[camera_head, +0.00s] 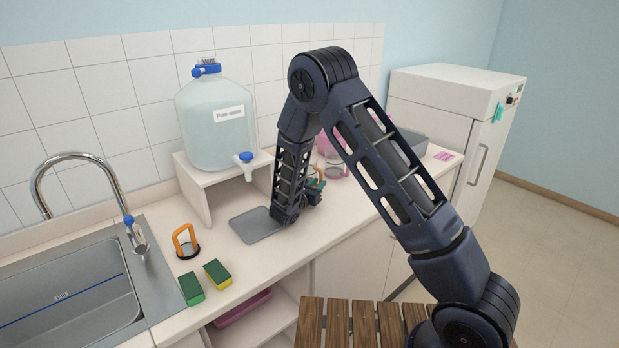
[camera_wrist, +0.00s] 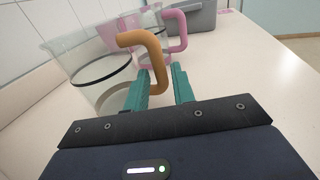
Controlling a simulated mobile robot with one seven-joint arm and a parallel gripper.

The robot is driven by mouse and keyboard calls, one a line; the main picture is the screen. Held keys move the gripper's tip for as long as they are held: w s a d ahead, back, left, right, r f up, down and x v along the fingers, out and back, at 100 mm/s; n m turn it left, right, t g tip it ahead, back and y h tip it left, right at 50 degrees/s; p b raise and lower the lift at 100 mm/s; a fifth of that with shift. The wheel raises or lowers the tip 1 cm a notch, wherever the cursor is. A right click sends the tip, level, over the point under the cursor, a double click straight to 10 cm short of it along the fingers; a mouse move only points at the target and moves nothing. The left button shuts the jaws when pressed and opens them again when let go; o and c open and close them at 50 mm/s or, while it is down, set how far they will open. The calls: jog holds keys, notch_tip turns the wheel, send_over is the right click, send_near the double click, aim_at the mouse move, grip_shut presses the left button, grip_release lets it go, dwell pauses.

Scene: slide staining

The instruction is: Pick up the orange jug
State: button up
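The orange jug (camera_wrist: 85,68) is a clear vessel with a dark band and an orange handle. It stands upright on the counter in the wrist view, left of and ahead of my gripper (camera_wrist: 162,82). The teal fingers are apart, and the lower end of the orange handle lies between them. I see no clear grip on it. In the head view my gripper (camera_head: 316,186) is low over the counter, and my arm mostly hides the jug there.
A pink-handled jug (camera_wrist: 178,32) stands just behind the orange one, with a grey box (camera_wrist: 190,14) beyond. A water bottle (camera_head: 215,125) stands on a white shelf by a grey tray (camera_head: 252,226). Sponges (camera_head: 217,273) and the sink (camera_head: 75,290) are left. Counter right of the gripper is clear.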

jog(key=x, duration=0.4)
jog(key=shift+w+d, duration=0.1)
jog(key=shift+w, duration=0.05)
grip_shut()
